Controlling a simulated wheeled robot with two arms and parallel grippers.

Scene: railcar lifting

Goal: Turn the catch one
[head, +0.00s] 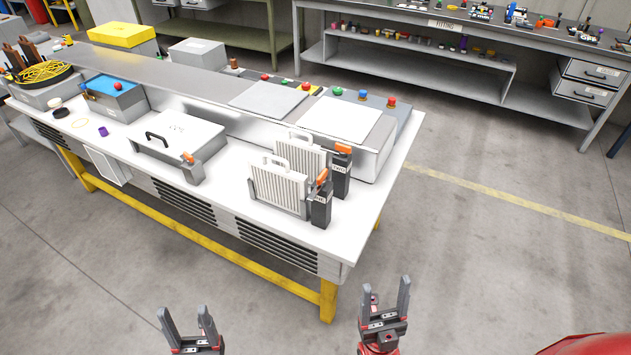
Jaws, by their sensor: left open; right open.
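Two dark posts with orange catches stand at the right end of the white bench. The nearer post (321,206) has an orange catch (321,178) on top, tilted up. The farther post (340,176) has an orange catch (344,150) lying flatter. Both carry small pale labels; I cannot tell which is one. A ribbed white panel with a handle (278,188) stands beside the nearer post, another (300,158) beside the farther. My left gripper (184,318) and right gripper (386,290) are open and empty, in front of the bench and apart from everything.
The white bench (230,200) has a yellow frame. A lidded box (178,135) with a black handle and another orange catch (188,157) sits left of the panels. Coloured knobs (363,95) line the raised back. The floor right of the bench is clear.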

